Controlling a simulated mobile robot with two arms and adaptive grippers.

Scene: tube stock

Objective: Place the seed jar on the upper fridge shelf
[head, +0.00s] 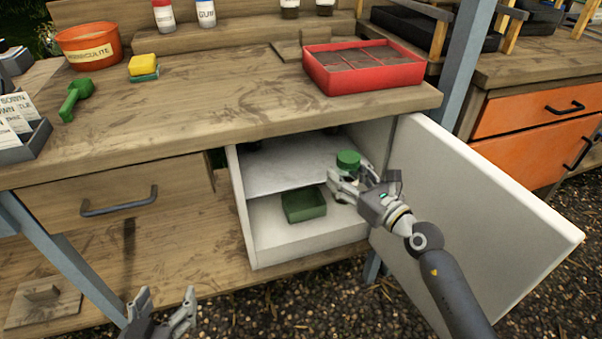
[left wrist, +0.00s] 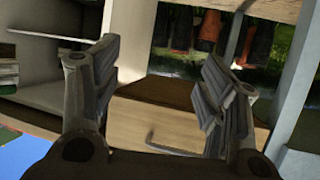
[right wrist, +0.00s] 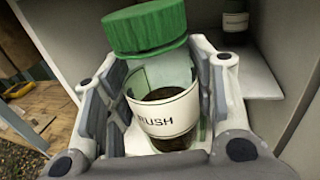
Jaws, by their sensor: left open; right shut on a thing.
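The seed jar (right wrist: 163,105) is clear, with a green lid, dark contents and a white label ending in "USH". My right gripper (head: 345,186) is shut around its body, as the right wrist view shows. In the head view its green lid (head: 348,160) shows at the right front of the upper fridge shelf (head: 290,165). I cannot tell whether the jar touches the shelf. The small white fridge (head: 240,215) stands open under the bench. My left gripper (head: 166,298) is open and empty, low in front of the bench, away from the jar.
The fridge door (head: 490,200) is swung open to the right, behind my right arm. A green box (head: 304,204) sits in the lower compartment. Another labelled jar (right wrist: 236,16) stands farther back on the shelf. The shelf's front left and middle look clear.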

